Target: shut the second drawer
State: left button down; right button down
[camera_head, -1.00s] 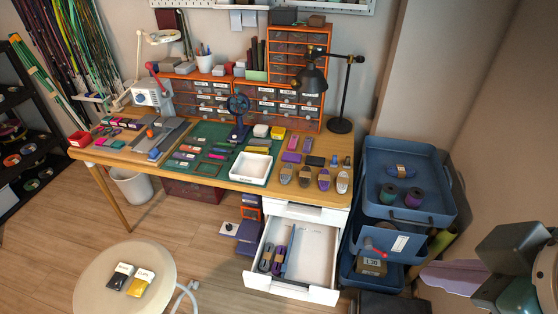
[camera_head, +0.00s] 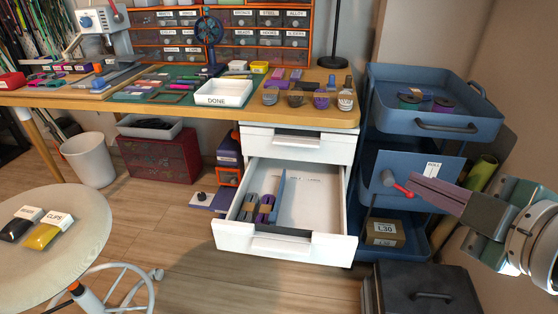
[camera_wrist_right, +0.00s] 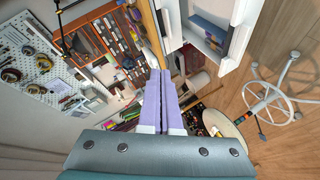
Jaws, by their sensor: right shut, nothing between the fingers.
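The second drawer (camera_head: 285,245) is the white one below a closed white top drawer (camera_head: 298,145) under the desk. It is pulled well out and holds dark and purple cord bundles and a blue divider at its left. My right gripper (camera_head: 412,183) is to the right of the drawer, in front of the blue cart, with its long purple fingers shut and empty, apart from the drawer. In the right wrist view the shut fingers (camera_wrist_right: 160,76) point toward the desk, and the open drawer (camera_wrist_right: 208,38) shows at upper right. My left gripper is not in view.
A blue cart (camera_head: 432,129) stands right of the drawers, with a red-tipped tool near my fingers. A dark lidded bin (camera_head: 425,290) is on the floor below. A round stool (camera_head: 55,228) stands at left. The floor in front of the drawer is clear.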

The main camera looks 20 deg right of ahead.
notch_tip(320, 180, down, 19)
jog(key=n+t+y+b, duration=0.25)
jog(key=n+b, duration=0.25)
jog(key=b, duration=1.3)
jog(key=n+t+y+b, duration=0.1)
jog(key=n+y+b, duration=0.3)
jog(key=b, duration=1.3)
send_near(324, 239)
jog(key=w+a, duration=0.2)
jog(key=a, duration=0.2)
jog(key=w+b, duration=0.1)
jog(key=w+d+h+b, duration=0.1)
jog(key=shift+w+d+f+n, duration=0.2)
jog(key=shift+w+d+n, duration=0.1)
jog(key=shift+w, duration=0.1)
jog(key=shift+w+d+r, duration=0.15)
jog(key=shift+w+d, duration=0.1)
jog(key=shift+w, duration=0.1)
